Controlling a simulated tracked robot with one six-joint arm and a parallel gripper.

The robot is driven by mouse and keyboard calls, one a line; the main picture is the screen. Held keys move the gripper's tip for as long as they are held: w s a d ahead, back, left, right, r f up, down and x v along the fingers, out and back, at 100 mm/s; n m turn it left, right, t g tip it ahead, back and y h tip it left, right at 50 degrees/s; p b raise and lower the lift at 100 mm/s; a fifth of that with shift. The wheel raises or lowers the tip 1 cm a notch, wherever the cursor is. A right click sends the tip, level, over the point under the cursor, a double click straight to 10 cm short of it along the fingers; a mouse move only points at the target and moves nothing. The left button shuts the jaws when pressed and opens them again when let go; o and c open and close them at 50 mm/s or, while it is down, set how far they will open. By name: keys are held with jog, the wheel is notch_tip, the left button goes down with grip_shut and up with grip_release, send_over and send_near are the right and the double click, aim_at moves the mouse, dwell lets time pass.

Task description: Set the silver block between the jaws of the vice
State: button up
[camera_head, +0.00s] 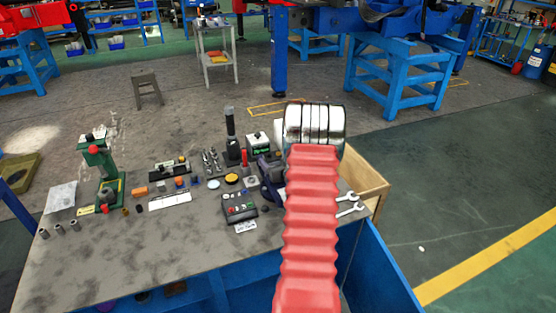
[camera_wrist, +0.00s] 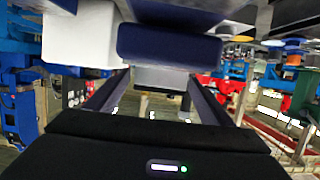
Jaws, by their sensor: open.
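My gripper (camera_wrist: 160,84) is open in the wrist view, with one dark finger on each side. A pale silver-grey face (camera_wrist: 162,77), perhaps the silver block, shows between the fingertips; I cannot tell if they touch it. A dark blue, rounded block (camera_wrist: 168,45), perhaps part of the vice, shows just above it. In the head view my red-sleeved arm hides the gripper and part of the bench. A dark blue shape (camera_head: 269,192) beside the sleeve may be the vice; I cannot tell for sure.
Spanners (camera_head: 348,203) lie right of my arm. A wooden crate (camera_head: 372,190) adjoins the bench.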

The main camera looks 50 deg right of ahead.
jog(key=shift+r, duration=0.1)
jog(key=shift+s+a+r, duration=0.15)
jog(key=shift+s+a, duration=0.05)
jog(key=shift+s, duration=0.15)
jog(key=v, duration=1.1)
jog(key=shift+s+r, duration=0.1)
dwell(0.4)
